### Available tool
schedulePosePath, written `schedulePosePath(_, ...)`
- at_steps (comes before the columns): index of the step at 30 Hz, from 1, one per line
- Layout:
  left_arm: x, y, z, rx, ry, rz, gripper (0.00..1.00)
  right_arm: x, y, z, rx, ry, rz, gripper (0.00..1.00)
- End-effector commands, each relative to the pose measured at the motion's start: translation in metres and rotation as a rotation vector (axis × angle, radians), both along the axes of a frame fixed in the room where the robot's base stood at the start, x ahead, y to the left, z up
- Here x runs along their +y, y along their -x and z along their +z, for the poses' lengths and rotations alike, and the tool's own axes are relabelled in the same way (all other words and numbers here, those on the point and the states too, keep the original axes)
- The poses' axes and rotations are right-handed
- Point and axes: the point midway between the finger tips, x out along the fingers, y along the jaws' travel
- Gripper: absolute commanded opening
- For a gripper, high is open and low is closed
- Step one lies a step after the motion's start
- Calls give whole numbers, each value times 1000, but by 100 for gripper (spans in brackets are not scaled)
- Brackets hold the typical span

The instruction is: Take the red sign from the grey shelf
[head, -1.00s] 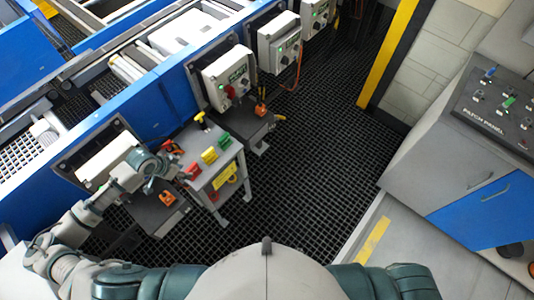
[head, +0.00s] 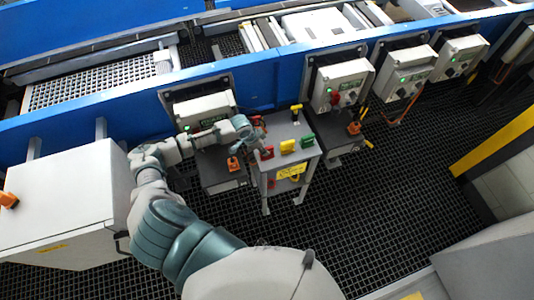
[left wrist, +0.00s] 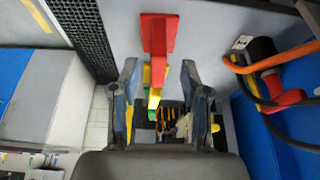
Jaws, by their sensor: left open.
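The grey shelf (head: 281,129) is a small stand near the middle of the head view. The red sign (head: 267,153) stands at its left front, beside a yellow sign (head: 288,146) and a green sign (head: 307,142). My left gripper (head: 256,142) is at the shelf's left side, close to the red sign. In the left wrist view my left gripper (left wrist: 159,68) is open. The red sign (left wrist: 158,35) shows ahead between its fingers, apart from both, with the yellow and green ones lined up behind it. My right gripper is out of view.
Control boxes (head: 340,87) line the blue conveyor (head: 275,75) behind the shelf. A yellow-topped item (head: 296,110) stands at the shelf's back. A white cabinet (head: 65,205) is at left. Orange and black cables (left wrist: 275,65) lie right of the gripper. The grating floor (head: 370,210) is clear.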

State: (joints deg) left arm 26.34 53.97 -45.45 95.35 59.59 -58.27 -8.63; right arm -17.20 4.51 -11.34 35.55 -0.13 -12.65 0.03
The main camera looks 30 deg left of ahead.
Motion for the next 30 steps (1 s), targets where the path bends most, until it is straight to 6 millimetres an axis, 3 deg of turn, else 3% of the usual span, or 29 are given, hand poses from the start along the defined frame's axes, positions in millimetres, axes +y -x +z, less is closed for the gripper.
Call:
schedulePosePath(7,-11,-10,-36,2,1,-1,46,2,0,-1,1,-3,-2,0)
schedulePosePath(16,-14,-12,-42,0,-2,-1,46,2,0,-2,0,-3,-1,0)
schedulePosePath(17,-13,-12,-43,0,-1,-2,43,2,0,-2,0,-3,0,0)
schedulePosePath(22,-11,-12,-43,1,0,-1,1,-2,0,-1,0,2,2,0)
schedulePosePath(30,-11,-12,-43,2,-1,-1,0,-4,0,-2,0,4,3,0)
